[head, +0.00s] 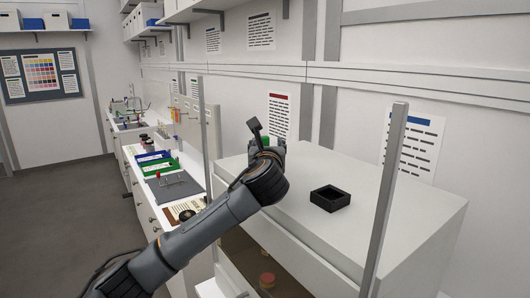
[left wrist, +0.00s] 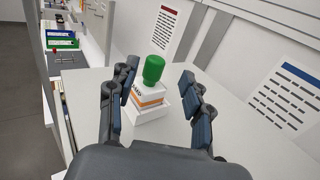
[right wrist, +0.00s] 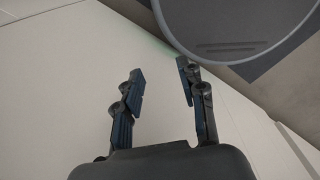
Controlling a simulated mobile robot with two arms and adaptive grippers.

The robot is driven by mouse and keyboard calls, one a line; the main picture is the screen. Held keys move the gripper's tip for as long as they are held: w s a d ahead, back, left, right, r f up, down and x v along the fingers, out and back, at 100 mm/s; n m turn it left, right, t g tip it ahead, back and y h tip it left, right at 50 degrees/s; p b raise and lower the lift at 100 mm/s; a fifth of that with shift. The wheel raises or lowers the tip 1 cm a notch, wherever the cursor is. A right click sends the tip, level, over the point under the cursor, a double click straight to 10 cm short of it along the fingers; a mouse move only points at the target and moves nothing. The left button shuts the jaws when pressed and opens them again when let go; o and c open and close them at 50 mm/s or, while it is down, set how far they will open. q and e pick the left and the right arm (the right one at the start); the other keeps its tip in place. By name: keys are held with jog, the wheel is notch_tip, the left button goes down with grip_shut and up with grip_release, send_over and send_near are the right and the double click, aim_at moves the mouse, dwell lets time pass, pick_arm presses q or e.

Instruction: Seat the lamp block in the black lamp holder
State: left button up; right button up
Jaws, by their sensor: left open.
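The lamp block (left wrist: 150,95) shows in the left wrist view as a white, labelled block with an orange band and a green knob on top. It stands upright in or on a white square base (left wrist: 152,126). My left gripper (left wrist: 159,76) is open, its fingers on either side of the block with gaps visible. In the head view my left gripper (head: 266,136) hides most of the block; only a bit of green shows. The black lamp holder (head: 330,198), a square open tray, looks empty on the white cabinet top. My right gripper (right wrist: 160,72) is open and empty.
The white cabinet top (head: 390,210) is clear around the black holder. A grey upright post (head: 386,195) stands in front at the right, and another (head: 206,140) at the left. A long counter (head: 150,200) with blue and green trays runs along the wall.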

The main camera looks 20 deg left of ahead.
aim_at(264, 140)
pick_arm(q)
jog(key=shift+w+a+r+p, duration=0.2)
jog(key=shift+w+a+p, duration=0.3)
jog(key=shift+w+p, duration=0.45)
jog(key=shift+p+x, duration=0.6)
jog(key=shift+x, duration=0.3)
jog(key=shift+w+a+f, duration=0.2)
jog(key=shift+w+a, duration=0.05)
jog(key=shift+w+f, duration=0.1)
jog(key=shift+w, duration=0.05)
jog(key=c, duration=1)
grip_shut()
pick_arm(e)
jog(key=r, duration=0.1)
jog(key=w+r, duration=0.1)
jog(key=r, duration=0.1)
jog(key=shift+r, duration=0.3)
